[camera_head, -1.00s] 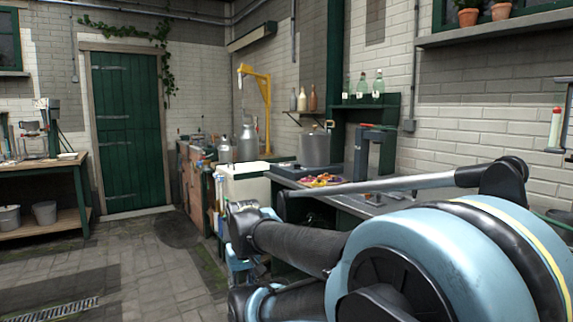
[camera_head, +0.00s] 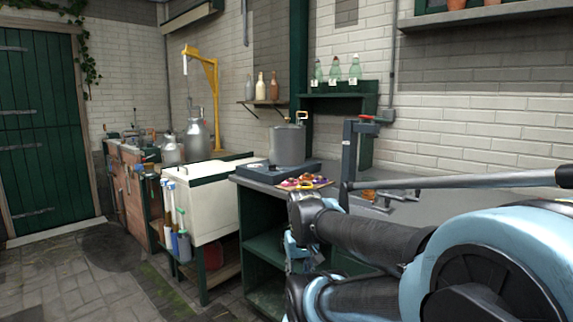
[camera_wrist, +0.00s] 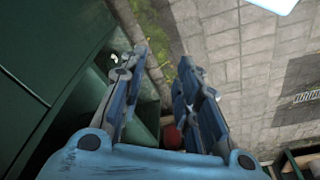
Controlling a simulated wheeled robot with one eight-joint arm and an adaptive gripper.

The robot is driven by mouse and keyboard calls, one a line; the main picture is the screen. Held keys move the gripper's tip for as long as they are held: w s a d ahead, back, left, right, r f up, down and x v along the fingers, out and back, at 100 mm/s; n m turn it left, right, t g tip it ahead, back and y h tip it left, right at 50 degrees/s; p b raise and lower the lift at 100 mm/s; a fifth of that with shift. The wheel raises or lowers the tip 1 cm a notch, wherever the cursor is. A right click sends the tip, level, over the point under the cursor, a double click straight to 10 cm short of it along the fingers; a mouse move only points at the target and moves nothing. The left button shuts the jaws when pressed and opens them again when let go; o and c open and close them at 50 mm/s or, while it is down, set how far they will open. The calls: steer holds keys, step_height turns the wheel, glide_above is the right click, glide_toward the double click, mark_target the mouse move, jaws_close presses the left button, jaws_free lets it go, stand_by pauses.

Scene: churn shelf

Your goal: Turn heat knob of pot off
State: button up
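A grey metal pot (camera_head: 288,144) stands on a dark, flat hot plate (camera_head: 279,171) on the counter. The hot plate's heat knob is too small to make out; its front left edge shows a small light detail. My gripper (camera_head: 303,262) is low in front of the counter, below the counter top and well apart from the pot. In the wrist view my gripper (camera_wrist: 163,75) points down toward the paved floor. Its two blue fingers are spread with nothing between them.
A tray of colourful items (camera_head: 305,183) and a dark upright press (camera_head: 350,155) stand right of the pot. A white basin (camera_head: 208,199) adjoins the counter's left end. Metal milk cans (camera_head: 196,136) and a yellow hoist (camera_head: 213,75) are behind. Paved floor (camera_head: 70,275) at left is clear.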

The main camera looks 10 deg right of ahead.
steer(key=shift+w+d, duration=0.1)
steer(key=shift+w, duration=0.1)
step_height(320, 180, up, 38)
steer(key=m+g, duration=0.2)
steer(key=m, duration=1.4)
glide_above(272, 168)
steer(key=f, duration=1.7)
steer(key=shift+w, duration=0.25)
